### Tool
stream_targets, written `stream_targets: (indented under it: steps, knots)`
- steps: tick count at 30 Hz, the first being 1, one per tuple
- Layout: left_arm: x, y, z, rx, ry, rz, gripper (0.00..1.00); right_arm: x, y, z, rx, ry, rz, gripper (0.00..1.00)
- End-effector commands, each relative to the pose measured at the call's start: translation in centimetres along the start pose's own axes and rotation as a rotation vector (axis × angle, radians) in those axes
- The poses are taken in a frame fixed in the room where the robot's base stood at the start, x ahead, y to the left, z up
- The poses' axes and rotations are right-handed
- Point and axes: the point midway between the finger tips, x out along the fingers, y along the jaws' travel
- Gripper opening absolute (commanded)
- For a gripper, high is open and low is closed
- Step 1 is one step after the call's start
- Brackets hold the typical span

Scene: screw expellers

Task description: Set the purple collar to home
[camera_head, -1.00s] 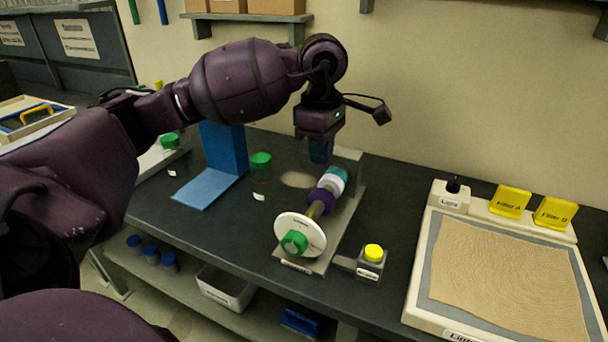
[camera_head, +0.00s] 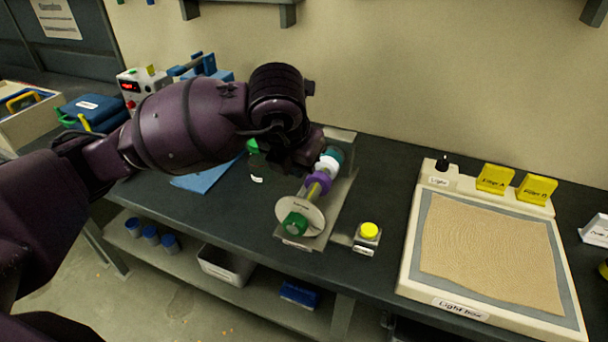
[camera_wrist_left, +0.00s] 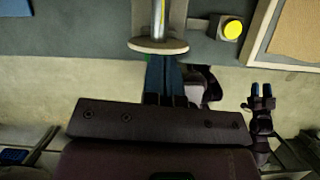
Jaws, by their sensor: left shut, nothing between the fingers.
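The purple collar (camera_head: 318,182) sits on the shaft of the screw expeller, between the white round plate (camera_head: 300,214) and the white and teal parts (camera_head: 329,161). The green end piece (camera_head: 295,224) is in front of the plate. My left arm's end stands just left of and above the collar; its fingertips are hidden in the head view. In the left wrist view my left gripper's blue fingers (camera_wrist_left: 162,72) are together and empty, with the plate's edge (camera_wrist_left: 158,46) and metal shaft beyond them. I cannot make out the collar there. My right gripper (camera_wrist_left: 262,91) shows two separated blue tips.
A yellow button (camera_head: 369,230) on a small box stands right of the expeller. A light box (camera_head: 407,262) with two yellow filters fills the right side.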

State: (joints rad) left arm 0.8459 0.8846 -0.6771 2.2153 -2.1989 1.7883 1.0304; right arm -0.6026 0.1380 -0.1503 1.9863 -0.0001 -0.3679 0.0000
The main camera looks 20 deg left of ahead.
Motion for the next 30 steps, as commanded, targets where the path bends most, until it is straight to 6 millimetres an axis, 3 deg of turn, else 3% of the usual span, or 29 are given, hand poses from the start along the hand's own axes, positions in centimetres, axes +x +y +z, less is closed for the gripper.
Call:
stream_targets:
  steps: [10,26,30]
  knots:
    - [1.2,0.0,0.0,-0.116,0.003,0.0,0.0,-0.1,0.2,0.1,-0.007,-0.001,0.0,0.43]
    - [10.3,0.0,-0.1,-0.113,0.004,-0.001,0.0,0.9,-0.1,-0.1,-0.01,0.008,-0.005,0.43]
    - [10.8,0.2,1.9,-0.113,-0.001,0.0,0.0,0.8,-0.1,-0.1,-0.01,0.008,-0.005,0.43]
